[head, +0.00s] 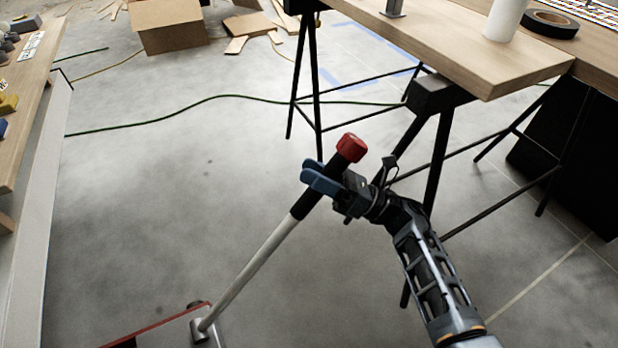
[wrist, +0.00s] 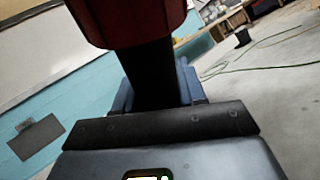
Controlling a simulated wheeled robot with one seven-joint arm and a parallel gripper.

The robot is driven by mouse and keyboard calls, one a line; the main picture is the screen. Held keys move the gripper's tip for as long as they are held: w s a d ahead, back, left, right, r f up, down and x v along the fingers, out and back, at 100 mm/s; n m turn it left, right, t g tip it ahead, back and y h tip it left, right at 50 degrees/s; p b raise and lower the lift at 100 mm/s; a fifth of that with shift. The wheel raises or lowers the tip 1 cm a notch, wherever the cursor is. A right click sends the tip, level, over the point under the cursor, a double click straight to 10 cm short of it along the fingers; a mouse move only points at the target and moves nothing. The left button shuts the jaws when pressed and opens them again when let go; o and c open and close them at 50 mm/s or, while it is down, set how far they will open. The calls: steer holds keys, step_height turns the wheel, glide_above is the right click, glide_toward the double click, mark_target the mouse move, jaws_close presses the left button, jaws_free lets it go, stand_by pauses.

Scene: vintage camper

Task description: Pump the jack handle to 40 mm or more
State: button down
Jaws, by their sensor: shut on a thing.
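The jack handle (head: 255,262) is a pale metal rod with a black grip and a red cap (head: 351,147) at its top. It leans up to the right from the red jack (head: 160,327) at the bottom of the head view, where the jack is partly cut off. My gripper (head: 322,179), with blue fingers, is shut around the black grip just below the red cap. In the wrist view the black grip (wrist: 150,72) passes between the blue fingers, with the red cap above. No gauge or height reading is visible.
A wooden table (head: 470,60) on black trestle legs stands at the right, close to my arm. A wooden bench (head: 30,110) runs along the left. A green cable (head: 200,103) crosses the floor behind. A cardboard box (head: 167,27) stands far back. The floor left of the handle is clear.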

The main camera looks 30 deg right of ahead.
steer(key=shift+d+f+m+t+h, duration=0.3)
steer(key=shift+d+f+m+h, duration=0.1)
steer(key=shift+d+f+h, duration=0.15)
steer(key=c, duration=1)
jaws_free()
steer(key=shift+o, duration=1.3)
steer(key=shift+y, duration=0.35)
steer(key=shift+r, duration=0.2)
steer(key=v, duration=0.8)
